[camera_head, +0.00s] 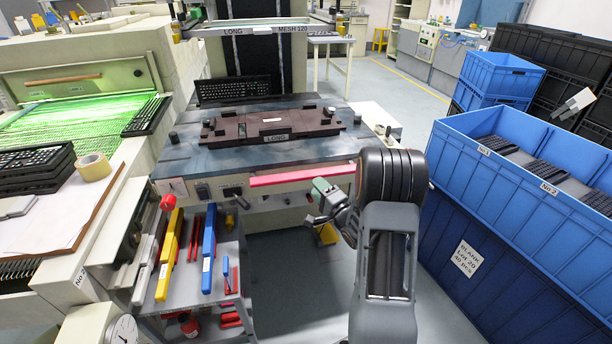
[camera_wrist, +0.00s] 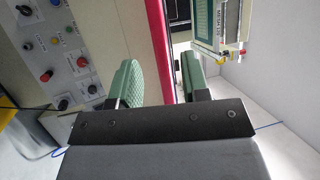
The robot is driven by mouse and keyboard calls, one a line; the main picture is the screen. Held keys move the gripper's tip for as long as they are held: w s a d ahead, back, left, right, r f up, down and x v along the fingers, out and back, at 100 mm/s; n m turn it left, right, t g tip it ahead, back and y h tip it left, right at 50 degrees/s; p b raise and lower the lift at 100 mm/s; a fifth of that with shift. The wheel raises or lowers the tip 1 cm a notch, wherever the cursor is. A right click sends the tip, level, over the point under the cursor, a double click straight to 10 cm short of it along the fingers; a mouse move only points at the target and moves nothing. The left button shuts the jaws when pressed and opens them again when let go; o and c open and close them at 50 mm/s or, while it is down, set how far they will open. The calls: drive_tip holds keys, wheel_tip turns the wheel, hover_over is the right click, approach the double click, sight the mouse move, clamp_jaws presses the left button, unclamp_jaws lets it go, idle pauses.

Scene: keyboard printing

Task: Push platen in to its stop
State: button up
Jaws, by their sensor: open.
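The brown platen fixture (camera_head: 275,124), labelled LONG, lies on the dark blue-grey top (camera_head: 190,153) of the printing machine, under the raised screen frame labelled LONG MESH 120 (camera_head: 250,30). A red bar (camera_head: 300,175) runs along the machine's front edge; it also shows in the wrist view (camera_wrist: 157,30). My gripper (camera_head: 322,203) is just in front of and below the red bar's right part. In the wrist view, my gripper (camera_wrist: 162,75) has its two green fingers apart, with the red bar seen in the gap. Whether the bar is touched or lies beyond the fingertips cannot be told.
A black keyboard (camera_head: 233,90) stands behind the fixture. A tool cart (camera_head: 200,285) with yellow, blue and red tools is at lower left. Blue crates (camera_head: 520,190) with keyboards stand at right. A control panel with knobs (camera_wrist: 62,60) is left in the wrist view.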

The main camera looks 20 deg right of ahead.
sight(310, 179)
drive_tip(key=shift+x, duration=3.5)
clamp_jaws()
